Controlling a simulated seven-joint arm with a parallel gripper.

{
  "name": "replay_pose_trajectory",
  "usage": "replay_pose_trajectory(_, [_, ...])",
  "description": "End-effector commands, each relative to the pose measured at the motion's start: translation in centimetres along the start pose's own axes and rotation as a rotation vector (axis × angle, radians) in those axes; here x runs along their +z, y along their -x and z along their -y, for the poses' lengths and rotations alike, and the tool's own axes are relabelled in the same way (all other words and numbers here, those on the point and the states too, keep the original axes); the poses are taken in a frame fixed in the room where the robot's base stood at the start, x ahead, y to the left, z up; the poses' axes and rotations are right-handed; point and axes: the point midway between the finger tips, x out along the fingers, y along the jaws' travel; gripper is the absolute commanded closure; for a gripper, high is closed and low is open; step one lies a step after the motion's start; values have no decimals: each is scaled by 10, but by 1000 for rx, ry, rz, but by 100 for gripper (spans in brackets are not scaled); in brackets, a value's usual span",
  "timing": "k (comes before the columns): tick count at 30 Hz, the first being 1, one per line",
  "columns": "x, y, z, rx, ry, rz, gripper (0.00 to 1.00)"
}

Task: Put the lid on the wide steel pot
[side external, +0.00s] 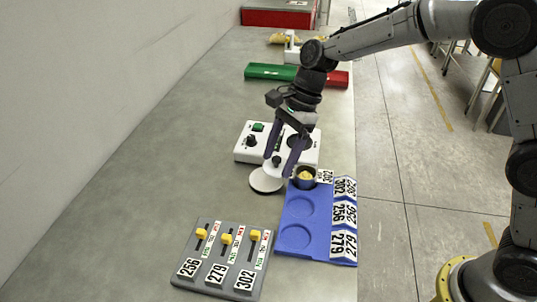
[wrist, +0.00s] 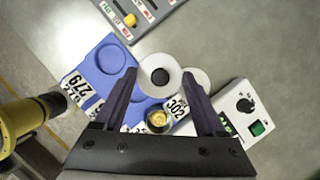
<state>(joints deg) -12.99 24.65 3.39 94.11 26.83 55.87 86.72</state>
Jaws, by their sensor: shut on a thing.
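The lid (side external: 278,170) is a pale round disc with a dark knob. In the wrist view the lid (wrist: 147,88) lies between my fingertips. My gripper (side external: 279,166) is shut on the lid, with one finger at each side of it. The steel pot (side external: 299,182) stands in the far recess of the blue tray, just right of my gripper in the side view, with yellow contents showing in its open top. In the wrist view the pot (wrist: 150,127) is below the lid. The lid is beside the pot, not over it.
A second pale disc (side external: 262,183) lies under and beside the lid. The blue tray (side external: 291,249) has two empty recesses and numbered cards. A white control box (side external: 249,145) stands behind. A grey slider panel (side external: 203,256) is in front. Green and red bins lie farther back.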

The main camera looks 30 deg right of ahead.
Motion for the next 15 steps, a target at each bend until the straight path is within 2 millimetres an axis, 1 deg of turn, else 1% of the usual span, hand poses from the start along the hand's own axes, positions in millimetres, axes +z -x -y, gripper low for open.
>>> replay_pose_trajectory(1, [0,1,-3,6,24,0,79])
replay_pose_trajectory(3, [-9,3,-3,16,57,0,79])
replay_pose_trajectory(7, [-42,12,2,20,65,0,79])
replay_pose_trajectory(12, [-81,25,9,8,20,1,79])
replay_pose_trajectory(15, [-95,29,11,-1,-9,1,79])
